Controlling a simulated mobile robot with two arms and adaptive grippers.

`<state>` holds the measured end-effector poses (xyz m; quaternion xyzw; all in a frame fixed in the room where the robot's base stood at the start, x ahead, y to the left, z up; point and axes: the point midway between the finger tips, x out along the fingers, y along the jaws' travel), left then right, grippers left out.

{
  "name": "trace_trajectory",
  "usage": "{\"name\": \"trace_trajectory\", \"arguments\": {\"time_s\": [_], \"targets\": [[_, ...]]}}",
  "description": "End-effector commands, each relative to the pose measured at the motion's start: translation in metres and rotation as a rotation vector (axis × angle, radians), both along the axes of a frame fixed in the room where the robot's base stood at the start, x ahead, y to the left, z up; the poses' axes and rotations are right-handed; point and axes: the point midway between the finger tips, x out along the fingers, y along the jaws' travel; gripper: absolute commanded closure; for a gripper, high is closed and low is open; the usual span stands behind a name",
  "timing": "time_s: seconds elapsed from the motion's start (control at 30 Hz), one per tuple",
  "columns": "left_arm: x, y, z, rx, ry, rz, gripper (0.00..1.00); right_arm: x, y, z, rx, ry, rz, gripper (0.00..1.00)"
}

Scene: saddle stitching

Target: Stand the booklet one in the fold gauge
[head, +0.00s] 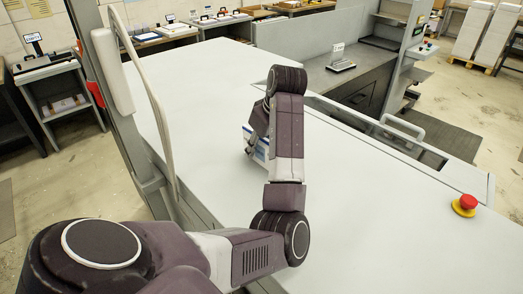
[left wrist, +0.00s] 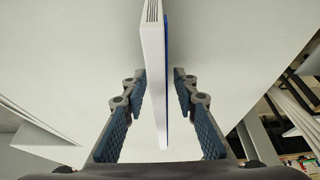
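My left gripper (left wrist: 160,76) has its two fingers on either side of a booklet (left wrist: 154,60) in the left wrist view. The booklet is white with a blue cover on its right side, and page edges show at its top. In the head view the blue and white booklet (head: 261,154) shows partly at the left gripper (head: 251,148), over the pale table, mostly hidden by my arm. I cannot make out the fold gauge. My right gripper is not in view.
The large pale table (head: 370,210) is mostly bare. A red emergency button (head: 466,203) sits at its right edge. A grey counter (head: 345,75) with a small signed tray stands behind. A thin upright rail (head: 150,100) borders the table on the left.

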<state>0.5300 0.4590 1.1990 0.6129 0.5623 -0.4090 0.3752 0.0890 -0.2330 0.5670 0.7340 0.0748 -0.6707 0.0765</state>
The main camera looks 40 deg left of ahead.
Motion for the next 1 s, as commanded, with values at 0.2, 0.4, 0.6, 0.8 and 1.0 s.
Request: {"name": "trace_trajectory", "arguments": {"time_s": [0.2, 0.4, 0.6, 0.8, 1.0], "targets": [[-0.0001, -0.0001, -0.0022, -0.001, 0.001, 0.000, 0.73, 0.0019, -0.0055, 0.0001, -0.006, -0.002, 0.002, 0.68], [-0.0002, -0.0002, -0.0049, -0.001, 0.001, 0.000, 0.73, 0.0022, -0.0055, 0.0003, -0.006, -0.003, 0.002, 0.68], [-0.0002, -0.0001, -0.0050, -0.001, 0.001, 0.000, 0.73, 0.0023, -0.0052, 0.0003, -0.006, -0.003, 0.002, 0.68], [-0.0001, -0.0001, -0.0049, 0.000, 0.000, 0.000, 0.89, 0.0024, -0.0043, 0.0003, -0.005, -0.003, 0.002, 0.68], [-0.0001, -0.0001, -0.0048, 0.000, 0.000, 0.000, 1.00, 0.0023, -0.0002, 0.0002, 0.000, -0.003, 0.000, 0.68]]}}
